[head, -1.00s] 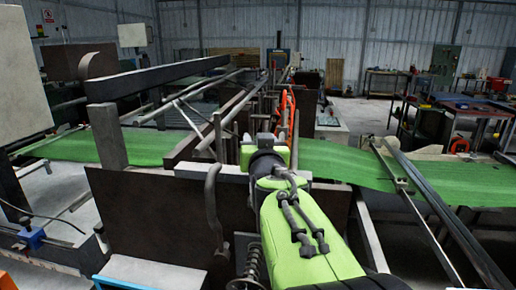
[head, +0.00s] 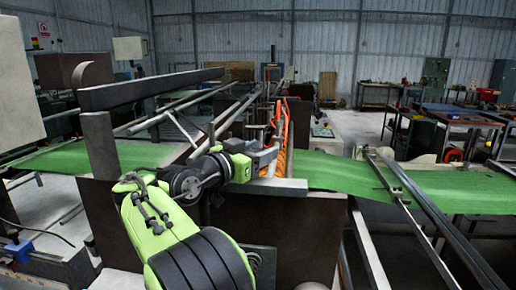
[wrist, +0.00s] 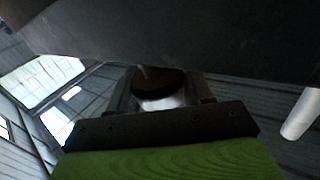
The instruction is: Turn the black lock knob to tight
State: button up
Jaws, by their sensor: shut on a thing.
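In the wrist view, a dark, rounded knob (wrist: 158,82) sits between the two fingers of my gripper (wrist: 160,92). The fingers stand on either side of it and are shut on it. A pale patch shows just below the knob, between the fingers. The knob's markings and how far it is turned cannot be seen. In the head view, my gripper (head: 268,158) reaches right, close to the machine's middle frame beside an orange part (head: 281,160). The knob is hidden there.
A large dark surface (wrist: 190,35) lies close above the fingers in the wrist view. A pale rod (wrist: 301,114) is at the right. Green sacking web (head: 340,173) runs through the machine at both sides. A long dark beam (head: 150,88) stands at the left.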

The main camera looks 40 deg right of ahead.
aim_at(260, 150)
jog(key=shift+m+g, duration=0.5)
jog(key=shift+g, duration=0.1)
jog(key=shift+f+g, duration=0.1)
jog(key=shift+g, duration=0.2)
jog(key=o, duration=1)
jog(key=shift+c, duration=0.2)
jog(key=shift+s, duration=0.1)
notch_tip(260, 150, up, 10)
jog(key=p, duration=0.5)
